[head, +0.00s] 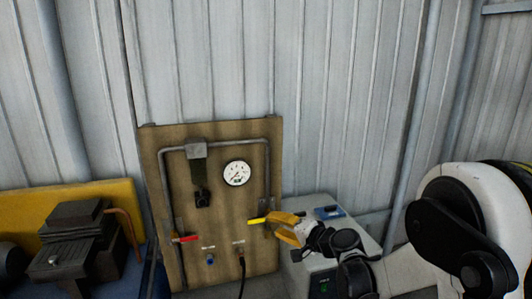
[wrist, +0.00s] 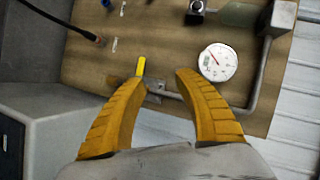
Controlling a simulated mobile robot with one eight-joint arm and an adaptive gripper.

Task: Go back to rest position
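My gripper (head: 283,229) is in front of the lower right part of the wooden panel. In the wrist view its two orange fingers (wrist: 160,80) are spread apart with nothing clasped between them. The yellow valve handle (head: 257,220) lies roughly level, close to the fingertips in the head view. It also shows in the wrist view (wrist: 141,67), just beyond the tip of the left finger. I cannot tell whether finger and handle touch. My arm reaches in from the right.
The panel (head: 220,235) carries a gauge (head: 236,173), a red handle (head: 187,239), a blue knob (head: 210,260) and grey pipes. A grey cabinet (head: 305,270) stands below my gripper. Dark machinery (head: 85,240) is at left. A corrugated wall (head: 320,90) closes the back.

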